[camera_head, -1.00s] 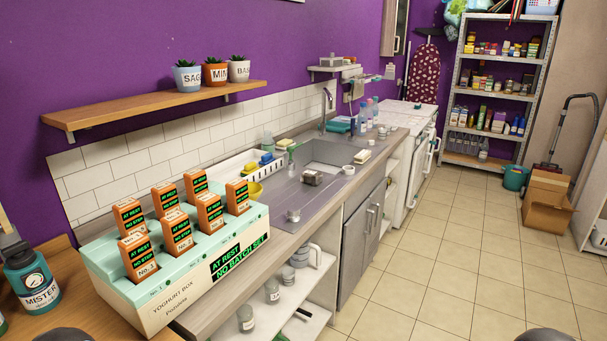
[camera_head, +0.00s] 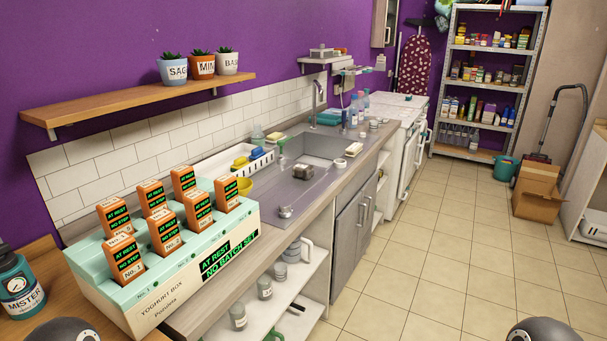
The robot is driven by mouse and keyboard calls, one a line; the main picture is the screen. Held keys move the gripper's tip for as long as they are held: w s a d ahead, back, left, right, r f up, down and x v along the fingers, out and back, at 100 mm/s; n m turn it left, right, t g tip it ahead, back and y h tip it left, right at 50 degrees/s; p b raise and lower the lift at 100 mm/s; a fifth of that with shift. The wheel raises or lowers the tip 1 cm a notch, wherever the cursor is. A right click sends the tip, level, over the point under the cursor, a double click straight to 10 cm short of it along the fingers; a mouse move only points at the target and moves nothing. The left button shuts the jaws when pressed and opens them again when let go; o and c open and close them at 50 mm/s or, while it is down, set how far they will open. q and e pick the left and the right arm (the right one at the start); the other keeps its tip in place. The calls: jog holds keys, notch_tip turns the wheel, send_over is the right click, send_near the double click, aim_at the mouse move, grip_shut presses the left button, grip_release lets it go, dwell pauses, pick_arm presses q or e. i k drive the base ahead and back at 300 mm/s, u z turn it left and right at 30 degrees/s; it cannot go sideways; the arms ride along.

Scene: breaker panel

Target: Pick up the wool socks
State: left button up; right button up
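I cannot make out any wool socks in the head view. Neither of my grippers is in view. Only rounded dark parts of my own arms show at the bottom edge, one at the left and one at the right.
A counter with a steel sink (camera_head: 322,147) runs along the left wall. A labelled yoghurt box (camera_head: 170,290) with several orange units stands at its near end. A metal shelf rack (camera_head: 490,82), a cardboard box (camera_head: 536,190) and a teal bucket (camera_head: 503,168) stand at the back. The tiled floor (camera_head: 440,250) is clear.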

aim_at(305, 173)
jog(key=u, duration=1.4)
jog(key=i, duration=0.15)
jog(key=z, duration=3.2)
jog(key=i, duration=4)
jog(key=u, duration=0.7)
